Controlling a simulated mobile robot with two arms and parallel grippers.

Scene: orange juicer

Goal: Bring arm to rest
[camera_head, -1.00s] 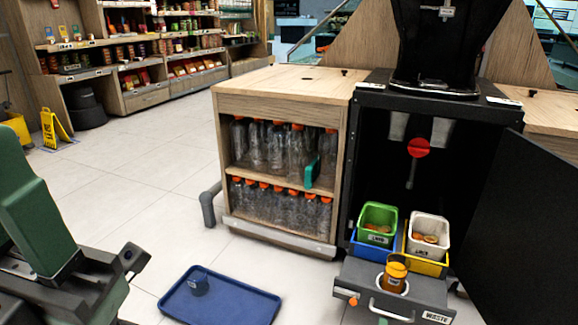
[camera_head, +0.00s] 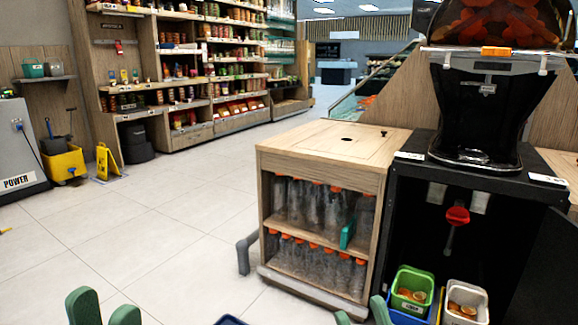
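My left gripper (camera_head: 104,312) shows at the bottom left, with two green fingertips apart and nothing seen between them. My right gripper (camera_head: 362,314) shows at the bottom edge, in front of the juicer stand, its green fingertips also apart and no object seen between them. Both arms are below the picture. The juicer (camera_head: 478,110) stands at the right, a black machine with oranges in its top, on a black cabinet (camera_head: 405,190) with its door open. Only the rim of a blue tray (camera_head: 231,320) shows at the bottom.
A wooden bottle cabinet (camera_head: 338,140) holds rows of clear bottles (camera_head: 318,207) with orange caps. A green bin (camera_head: 410,290) and a white bin (camera_head: 466,298) hold orange pieces. A yellow floor sign (camera_head: 105,162) stands far left. The tiled floor on the left is clear.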

